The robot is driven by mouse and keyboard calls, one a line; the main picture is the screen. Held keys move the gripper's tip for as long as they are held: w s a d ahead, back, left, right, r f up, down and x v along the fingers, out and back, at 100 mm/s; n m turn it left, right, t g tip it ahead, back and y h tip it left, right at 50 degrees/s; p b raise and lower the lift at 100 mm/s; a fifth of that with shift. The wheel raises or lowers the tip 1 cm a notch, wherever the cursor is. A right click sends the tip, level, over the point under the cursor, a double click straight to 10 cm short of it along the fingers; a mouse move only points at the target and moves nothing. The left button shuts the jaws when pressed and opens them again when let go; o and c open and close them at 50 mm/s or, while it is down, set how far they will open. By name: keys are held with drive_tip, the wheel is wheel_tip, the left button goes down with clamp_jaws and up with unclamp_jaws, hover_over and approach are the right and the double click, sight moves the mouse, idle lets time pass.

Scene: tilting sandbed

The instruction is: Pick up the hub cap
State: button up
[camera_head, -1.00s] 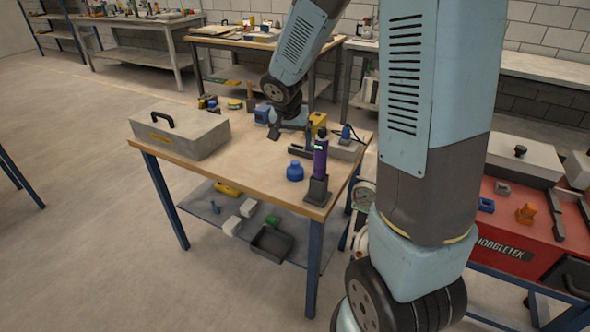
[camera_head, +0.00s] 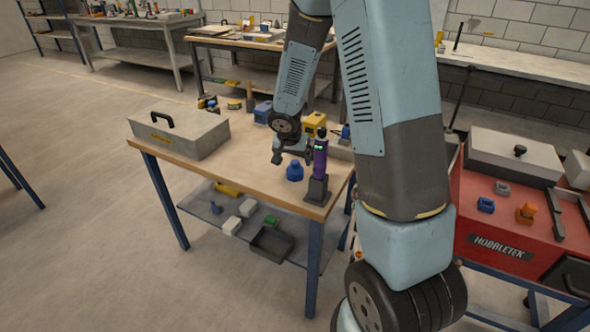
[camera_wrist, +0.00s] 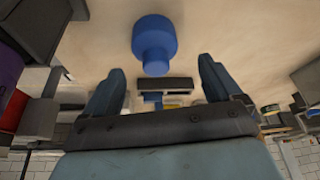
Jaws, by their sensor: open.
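A blue stepped round piece (camera_head: 294,172), wide at one end and narrower at the other, stands on the wooden workbench (camera_head: 245,165). It is the likeliest hub cap, but I cannot be sure. My gripper (camera_head: 291,155) is over the bench just behind this piece, open and with nothing held. In the wrist view the blue piece (camera_wrist: 154,42) lies beyond the fingertips, roughly centred between the two fingers (camera_wrist: 161,70). The fingers do not appear to touch it.
A purple and black upright tool (camera_head: 319,170) stands close right of the blue piece. A grey lidded box (camera_head: 185,138) is on the bench's left. Yellow (camera_head: 314,124) and blue (camera_head: 263,112) items sit behind my gripper. The bench's front middle is clear.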

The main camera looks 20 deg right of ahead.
sight(295, 162)
drive_tip(key=shift+x, duration=2.7)
drive_tip(key=shift+s+d, duration=0.15)
drive_tip(key=shift+d, duration=0.05)
drive_tip(key=c, duration=1.1)
